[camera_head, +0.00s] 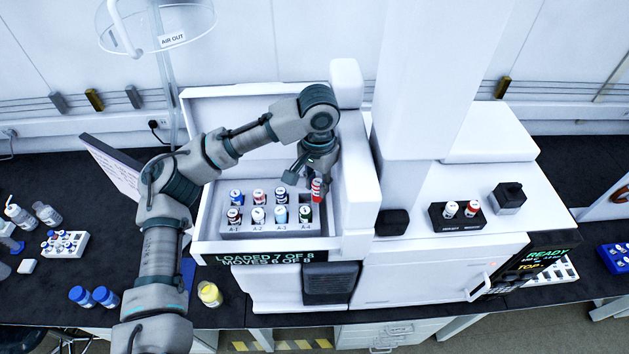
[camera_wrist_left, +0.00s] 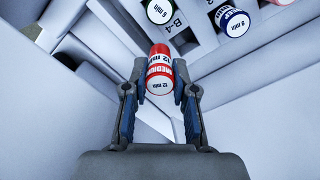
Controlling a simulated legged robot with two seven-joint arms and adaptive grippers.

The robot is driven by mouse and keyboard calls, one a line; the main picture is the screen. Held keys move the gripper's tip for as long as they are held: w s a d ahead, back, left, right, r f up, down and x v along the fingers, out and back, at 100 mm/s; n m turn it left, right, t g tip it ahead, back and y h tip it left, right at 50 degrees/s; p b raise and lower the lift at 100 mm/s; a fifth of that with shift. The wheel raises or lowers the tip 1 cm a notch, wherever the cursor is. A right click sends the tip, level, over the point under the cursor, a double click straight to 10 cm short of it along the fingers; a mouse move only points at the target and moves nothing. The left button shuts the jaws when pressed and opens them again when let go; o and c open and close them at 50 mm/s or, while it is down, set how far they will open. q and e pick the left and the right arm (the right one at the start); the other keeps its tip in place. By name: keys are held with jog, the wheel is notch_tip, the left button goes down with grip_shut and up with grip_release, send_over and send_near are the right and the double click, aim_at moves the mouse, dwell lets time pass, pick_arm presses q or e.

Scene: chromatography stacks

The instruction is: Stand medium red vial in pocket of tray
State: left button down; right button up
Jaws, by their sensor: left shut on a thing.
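My left gripper (camera_head: 308,182) is shut on the medium red vial (camera_head: 316,189), which hangs over the right end of the vial tray (camera_head: 266,232). In the left wrist view the red vial (camera_wrist_left: 159,70), marked "MEDIUM" and "12 min", sits between the fingertips (camera_wrist_left: 160,92). The tray holds several capped vials in two rows. In the wrist view a dark, empty-looking pocket (camera_wrist_left: 185,40) shows near the B-4 label, between a green-marked vial (camera_wrist_left: 160,10) and a blue one (camera_wrist_left: 232,22). My right gripper is out of view.
The tray sits in an open white bay; its raised right wall (camera_head: 359,200) is close to the gripper. A display (camera_head: 264,258) reads "LOADED 7 OF 8". A black block (camera_head: 457,216) with two vials stands on the right machine. A yellow-capped bottle (camera_head: 210,294) stands in front.

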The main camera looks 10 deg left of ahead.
pick_arm(q)
jog(key=shift+a+f, duration=0.1)
jog(key=shift+a, duration=0.1)
jog(key=shift+w+a+f, duration=0.35)
jog(key=shift+a+f, duration=0.3)
jog(key=shift+a, duration=0.1)
jog(key=shift+s+a+f, duration=0.15)
jog(key=shift+a+f, duration=0.25)
jog(key=shift+f, duration=0.15)
jog(key=shift+s+f, duration=0.1)
jog(key=shift+f, duration=0.35)
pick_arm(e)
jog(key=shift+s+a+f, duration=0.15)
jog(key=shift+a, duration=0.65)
pick_arm(q)
jog(key=shift+f, duration=0.15)
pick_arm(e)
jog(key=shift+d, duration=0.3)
pick_arm(q)
jog(key=shift+f, duration=0.15)
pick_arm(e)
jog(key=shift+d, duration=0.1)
